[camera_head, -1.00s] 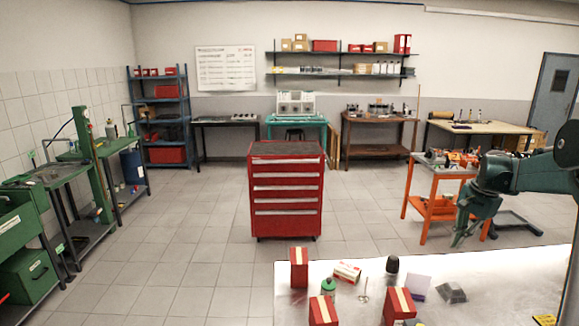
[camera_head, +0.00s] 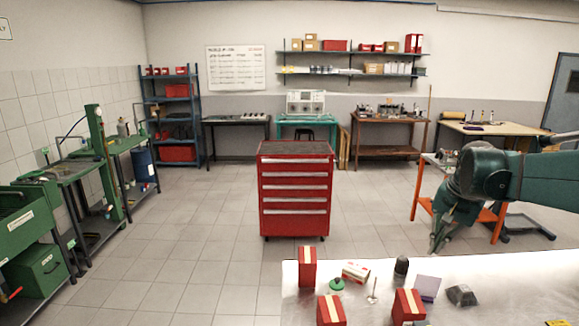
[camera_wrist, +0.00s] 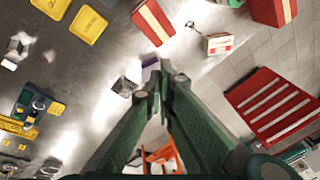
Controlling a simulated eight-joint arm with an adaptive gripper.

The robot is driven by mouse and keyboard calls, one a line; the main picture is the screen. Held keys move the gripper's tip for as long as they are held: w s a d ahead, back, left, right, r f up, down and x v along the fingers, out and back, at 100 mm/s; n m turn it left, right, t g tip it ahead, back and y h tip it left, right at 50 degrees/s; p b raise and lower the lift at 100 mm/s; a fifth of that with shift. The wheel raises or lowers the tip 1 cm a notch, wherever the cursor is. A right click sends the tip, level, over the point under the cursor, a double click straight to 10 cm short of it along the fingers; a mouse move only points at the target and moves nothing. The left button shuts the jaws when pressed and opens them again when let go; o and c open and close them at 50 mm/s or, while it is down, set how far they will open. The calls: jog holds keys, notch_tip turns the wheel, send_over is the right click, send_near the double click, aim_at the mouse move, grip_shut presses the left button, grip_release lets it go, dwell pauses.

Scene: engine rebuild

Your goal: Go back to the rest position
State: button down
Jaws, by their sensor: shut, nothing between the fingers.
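My gripper (camera_head: 437,246) hangs at the right of the head view, pointing down over the floor beyond the far edge of the metal worktable (camera_head: 480,282). In the wrist view my gripper (camera_wrist: 160,75) is at the middle, its green fingers together at the tips with nothing between them. It is clear of the objects on the table. The arm comes in from the right edge of the head view.
On the worktable are several red boxes (camera_head: 307,267), a white-and-red carton (camera_head: 355,272), a dark cylinder (camera_head: 401,266) and a dark block (camera_head: 461,295). An orange-legged cart (camera_head: 422,190) stands behind my arm. A red tool cabinet (camera_head: 295,190) stands mid-floor, with open floor around it.

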jog(key=s+a+n+t, duration=0.2)
jog(key=s+a+n, duration=0.3)
jog(key=s+a, duration=0.8)
jog(key=s+a+f+n+t, duration=0.1)
jog(key=s+a+f+n, duration=0.1)
jog(key=s+a+f, duration=0.2)
jog(key=s+a+f+n+t+b, duration=0.1)
jog(key=s+a+f+n, duration=0.1)
jog(key=s, duration=0.7)
jog(key=shift+s+a+f, duration=0.15)
jog(key=shift+a+f, duration=0.7)
jog(key=shift+a, duration=0.15)
jog(key=c, duration=3.2)
grip_release()
